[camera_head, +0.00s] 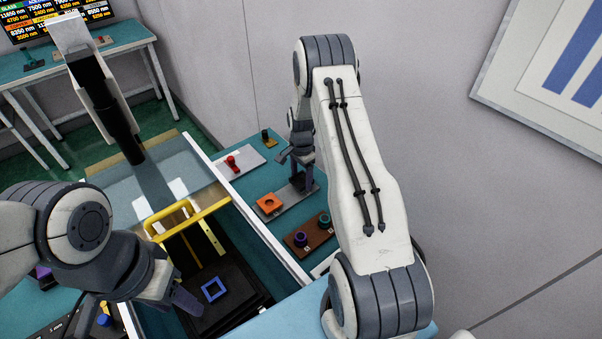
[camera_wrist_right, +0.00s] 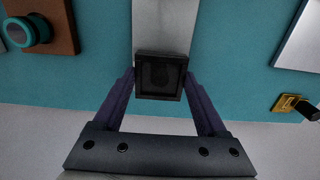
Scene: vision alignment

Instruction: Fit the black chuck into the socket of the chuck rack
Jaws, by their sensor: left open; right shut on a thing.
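The black chuck (camera_wrist_right: 160,76) is a dark square block with a raised rim and a recessed middle in the right wrist view. My right gripper (camera_wrist_right: 160,88) is shut on it, one finger on each side. In the head view my right gripper (camera_head: 301,183) points down at the far right end of a long grey plate (camera_head: 290,197), which looks like the chuck rack. An orange square chuck (camera_head: 269,203) sits at its left end. The socket is hidden, and I cannot tell whether the black chuck touches the plate. My left gripper (camera_head: 186,300) is open at lower left.
A brown board (camera_head: 317,240) with purple and teal knobs stands in front of the plate. A white plate with a red knob (camera_head: 232,163) lies behind. A black tray (camera_head: 240,292) with a blue square frame (camera_head: 214,290) and a yellow handle (camera_head: 170,212) are near my left gripper.

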